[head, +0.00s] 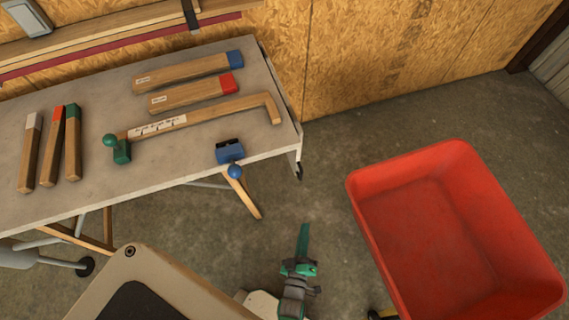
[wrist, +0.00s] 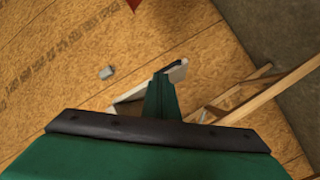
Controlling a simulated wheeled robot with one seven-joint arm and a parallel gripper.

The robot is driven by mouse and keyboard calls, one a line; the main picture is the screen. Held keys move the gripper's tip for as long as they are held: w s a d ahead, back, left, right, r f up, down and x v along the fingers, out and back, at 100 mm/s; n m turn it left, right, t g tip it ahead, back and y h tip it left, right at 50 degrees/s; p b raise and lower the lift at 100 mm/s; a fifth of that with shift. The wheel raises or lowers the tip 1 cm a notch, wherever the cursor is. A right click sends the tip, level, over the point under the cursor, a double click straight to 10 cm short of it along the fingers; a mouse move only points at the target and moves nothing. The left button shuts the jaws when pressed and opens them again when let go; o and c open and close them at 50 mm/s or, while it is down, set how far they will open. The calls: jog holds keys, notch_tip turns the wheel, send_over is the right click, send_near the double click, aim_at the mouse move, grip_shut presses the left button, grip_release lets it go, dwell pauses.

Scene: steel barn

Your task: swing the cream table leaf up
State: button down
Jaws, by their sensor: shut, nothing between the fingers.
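The workbench table (head: 80,150) stands at the left in the head view. A narrow pale strip (head: 281,80) runs down its right end; it looks like the cream leaf hanging down, seen almost edge-on, so its face is hidden. In the wrist view a pale panel edge (wrist: 178,71) shows just beyond my fingertips; I cannot tell whether it is the leaf.
A red tub (head: 450,230) stands close at the right. A blue-headed mallet (head: 230,152) overhangs the table's front edge. A hooked wooden stick (head: 205,112) and several colour-tipped bars lie on top. Wooden struts (wrist: 265,90) show in the wrist view. Floor between table and tub is clear.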

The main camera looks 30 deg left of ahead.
jog(key=w+a+f+n+y, duration=0.2)
jog(key=w+a+f+n, duration=0.15)
jog(key=a, duration=0.25)
jog(key=w+a+f+n+g+y, duration=0.1)
jog(key=w+a+f+n, duration=0.1)
jog(key=w+a+n, duration=0.3)
jog(key=w+a+f+n+y, duration=0.2)
jog(key=w+a+f, duration=0.15)
jog(key=a, duration=0.45)
jog(key=w+a, duration=0.2)
jog(key=w, duration=0.9)
jog(key=shift+w+a, duration=0.35)
jog(key=shift+a, duration=0.05)
jog(key=shift+r+n, duration=0.1)
jog(key=shift+n, duration=0.15)
